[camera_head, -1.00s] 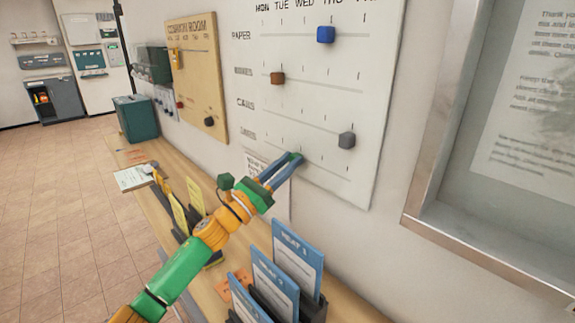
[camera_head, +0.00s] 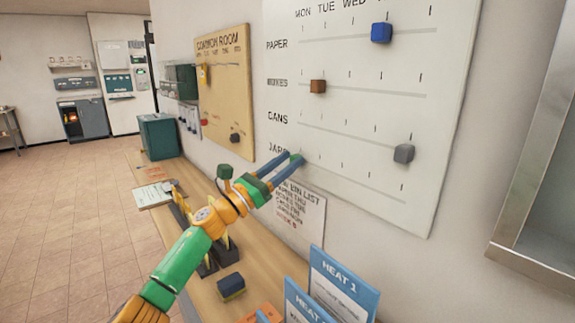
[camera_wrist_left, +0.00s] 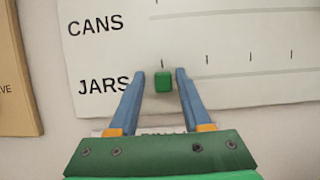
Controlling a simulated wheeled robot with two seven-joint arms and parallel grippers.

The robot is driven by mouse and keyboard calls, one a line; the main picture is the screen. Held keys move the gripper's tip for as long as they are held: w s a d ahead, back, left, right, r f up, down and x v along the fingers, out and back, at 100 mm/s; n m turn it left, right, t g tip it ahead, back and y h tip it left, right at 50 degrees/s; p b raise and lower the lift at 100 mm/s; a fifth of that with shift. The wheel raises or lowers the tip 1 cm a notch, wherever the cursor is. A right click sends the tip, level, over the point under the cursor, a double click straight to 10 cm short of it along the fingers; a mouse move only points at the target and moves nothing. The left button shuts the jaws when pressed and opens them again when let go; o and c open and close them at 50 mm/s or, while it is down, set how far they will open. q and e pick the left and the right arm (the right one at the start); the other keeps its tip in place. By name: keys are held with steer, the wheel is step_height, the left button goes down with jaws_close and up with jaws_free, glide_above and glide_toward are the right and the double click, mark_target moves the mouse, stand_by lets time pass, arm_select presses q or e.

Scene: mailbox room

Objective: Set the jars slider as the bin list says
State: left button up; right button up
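The white board (camera_head: 350,120) has rows PAPER, a partly blurred row, CANS and JARS under day names. The jars slider is a small green block, clear in the left wrist view (camera_wrist_left: 163,82), below the row's leftmost tick. My left gripper (camera_wrist_left: 161,76) is open, its blue fingers on either side of the block with a gap at each side. In the head view the left gripper (camera_head: 292,160) is at the left end of the JARS row and mostly hides the slider. The bin list (camera_head: 302,212) hangs below the board, its lines too small to read surely. My right gripper is not in view.
Blue (camera_head: 380,32), brown (camera_head: 318,87) and grey (camera_head: 403,153) sliders sit on the other rows. Below are a wooden shelf (camera_head: 200,290), blue HEAT 1 cards (camera_head: 340,285) and a dark block (camera_head: 231,285). A tan COMMON ROOM board (camera_head: 225,100) hangs at left.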

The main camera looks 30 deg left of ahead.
arm_select(q)
steer(key=shift+w+a+f, duration=0.1)
steer(key=shift+w+f, duration=0.05)
steer(key=b+v, duration=0.5)
steer(key=v, duration=0.2)
stand_by(0.5)
